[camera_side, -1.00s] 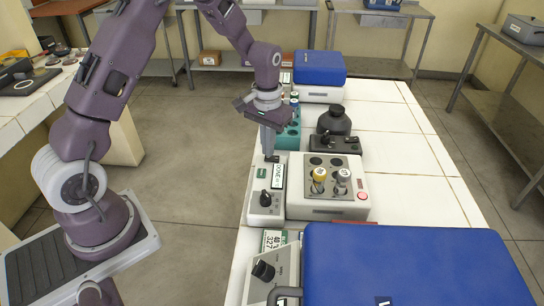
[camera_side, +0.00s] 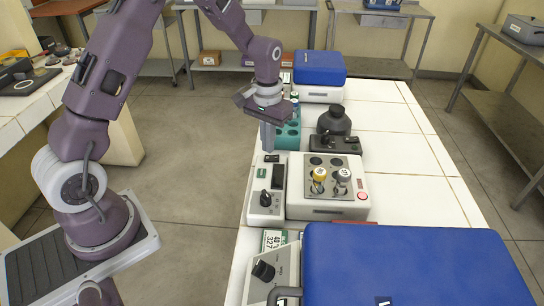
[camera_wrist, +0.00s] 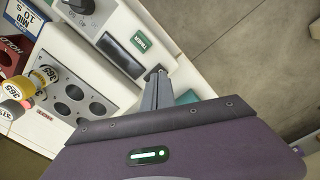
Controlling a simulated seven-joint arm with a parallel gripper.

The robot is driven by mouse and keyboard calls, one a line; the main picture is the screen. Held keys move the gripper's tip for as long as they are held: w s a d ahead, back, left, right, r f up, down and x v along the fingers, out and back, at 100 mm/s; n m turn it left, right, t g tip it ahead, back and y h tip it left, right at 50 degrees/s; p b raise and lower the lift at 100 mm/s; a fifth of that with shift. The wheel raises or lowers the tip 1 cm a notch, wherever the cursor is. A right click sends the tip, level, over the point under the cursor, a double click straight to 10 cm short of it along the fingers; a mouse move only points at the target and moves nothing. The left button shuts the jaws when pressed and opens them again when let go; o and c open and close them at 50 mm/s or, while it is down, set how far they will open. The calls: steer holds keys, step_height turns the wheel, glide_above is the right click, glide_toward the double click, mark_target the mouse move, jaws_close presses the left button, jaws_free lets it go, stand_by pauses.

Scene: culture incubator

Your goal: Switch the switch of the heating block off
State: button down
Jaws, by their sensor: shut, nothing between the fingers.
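The heating block (camera_side: 325,211) is a white unit with a dark well plate holding a yellow-capped and a grey-capped vial. Its control panel (camera_side: 252,209) on the left carries a black knob (camera_side: 265,198), a green label (camera_side: 263,172) and a dark, blank display (camera_side: 277,177). The small black switch (camera_side: 272,158) is at the panel's far end. My gripper (camera_side: 267,150) points down, shut and empty, right at the switch. In the wrist view, the fingertips (camera_wrist: 157,71) overlap the switch and partly hide it, so its position and any contact are unclear. The display there (camera_wrist: 122,55) is dark too.
A blue-lidded box (camera_side: 410,262) and another knobbed panel (camera_side: 270,275) are in front. The white tiled bench (camera_side: 400,150) is clear on the right.

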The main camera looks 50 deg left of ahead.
step_height(320, 180, up, 5)
steer(key=shift+f, duration=0.1)
stand_by(0.3)
step_height(320, 180, up, 9)
steer(key=t, duration=0.2)
glide_above(268, 157)
steer(key=s+d, duration=0.3)
steer(key=s, duration=0.2)
steer(key=s+d+r+m+t, duration=0.1)
steer(key=s+d+r, duration=0.1)
steer(key=s, duration=0.8)
steer(key=s+d+r+m+t, duration=0.2)
steer(key=s+r, duration=0.3)
steer(key=s, duration=0.6)
steer(key=shift+d+t, duration=0.3)
steer(key=shift+d, duration=0.3)
